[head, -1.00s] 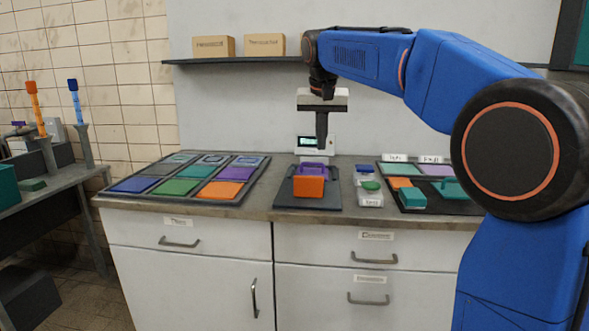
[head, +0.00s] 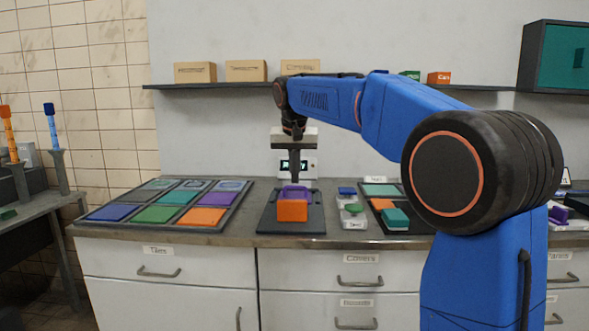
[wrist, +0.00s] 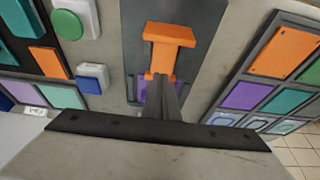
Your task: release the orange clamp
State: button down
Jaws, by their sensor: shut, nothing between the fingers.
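The orange clamp (head: 292,210) sits on a dark base plate (head: 264,226) on the counter, with a purple part (head: 295,191) just behind it. In the wrist view the clamp (wrist: 168,50) is T-shaped, its wide end away from the fingers and its narrow stem towards them. The purple part (wrist: 141,88) shows beside the fingers there. My gripper (head: 294,180) points down, shut and empty, just above the purple part. In the wrist view its fingertips (wrist: 161,79) overlap the stem's end; I cannot tell whether they touch it.
A tray of coloured tiles (head: 245,190) lies left of the plate. A green button box (head: 353,217) and a blue button box (head: 347,192) stand close on the right. A small display (head: 298,164) stands behind. A shelf with boxes (head: 246,71) hangs above.

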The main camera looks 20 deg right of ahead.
aim_at(293, 203)
jog(key=x, duration=0.4)
jog(key=shift+w+d+f, duration=0.1)
jog(key=shift+w+f, duration=0.05)
jog(key=shift+f, duration=0.55)
jog(key=shift+s+a, duration=0.3)
jog(key=shift+s, duration=0.6)
jog(key=shift+s+a, duration=0.3)
jog(key=shift+s, duration=0.6)
jog(key=shift+r, duration=0.1)
jog(key=s, duration=0.1)
jog(key=s+a, duration=0.1)
jog(key=s, duration=0.2)
jog(key=shift+s+a, duration=0.15)
jog(key=shift+a, duration=0.1)
jog(key=shift+s, duration=0.25)
